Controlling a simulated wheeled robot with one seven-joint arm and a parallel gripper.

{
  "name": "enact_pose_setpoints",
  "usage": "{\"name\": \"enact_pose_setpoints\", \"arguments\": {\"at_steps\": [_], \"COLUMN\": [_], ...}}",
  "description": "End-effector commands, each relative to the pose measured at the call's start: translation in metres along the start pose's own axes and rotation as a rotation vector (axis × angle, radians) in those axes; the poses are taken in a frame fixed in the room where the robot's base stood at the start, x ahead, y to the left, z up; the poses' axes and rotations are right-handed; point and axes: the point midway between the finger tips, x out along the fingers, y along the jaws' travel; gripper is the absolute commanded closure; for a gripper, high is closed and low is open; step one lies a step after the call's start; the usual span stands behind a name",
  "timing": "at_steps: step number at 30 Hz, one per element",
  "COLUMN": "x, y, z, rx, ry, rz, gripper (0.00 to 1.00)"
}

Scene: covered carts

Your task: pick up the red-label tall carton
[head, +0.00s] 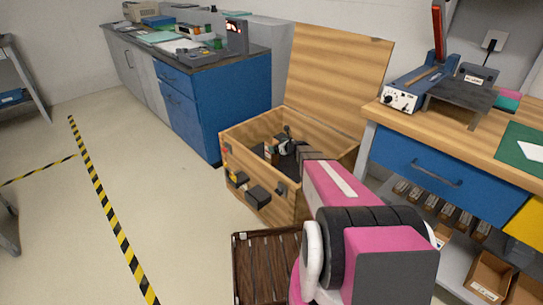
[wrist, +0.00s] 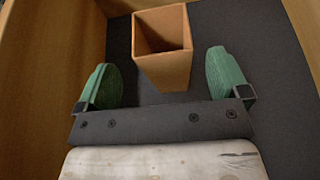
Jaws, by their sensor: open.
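In the wrist view a tall, tan, square carton (wrist: 165,70) with an open, hollow top stands on the dark floor of a wooden chest. No red label shows on the sides I can see, so I cannot confirm it is the red-label one. My gripper (wrist: 163,60) is open, with one green finger to the left of the carton and one to the right. Gaps show between both fingers and the carton. In the head view my pink arm reaches into the chest (head: 248,135), and a small tan shape inside is partly hidden by the gripper.
The chest's wooden lid (head: 340,70) stands open at the back. Its walls close in around my gripper. A workbench (head: 480,125) with a blue drawer is at right, a blue cabinet (head: 215,105) behind left. A dark slatted crate (head: 262,265) stands in front.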

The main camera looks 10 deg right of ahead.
Motion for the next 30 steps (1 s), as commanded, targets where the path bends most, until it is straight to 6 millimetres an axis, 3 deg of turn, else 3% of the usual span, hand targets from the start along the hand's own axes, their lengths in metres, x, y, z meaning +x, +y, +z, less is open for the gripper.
{"name": "enact_pose_setpoints", "arguments": {"at_steps": [8, 16, 24, 30], "x": [0.021, 0.058, 0.060, 0.060], "y": [-0.002, -0.004, -0.003, -0.003], "z": [0.001, 0.002, 0.002, 0.002], "rx": [-0.001, -0.002, -0.002, -0.002], "ry": [0.000, 0.000, 0.001, 0.001], "rz": [0.000, 0.002, 0.000, 0.000], "gripper": [0.06, 0.06, 0.06, 0.71]}}
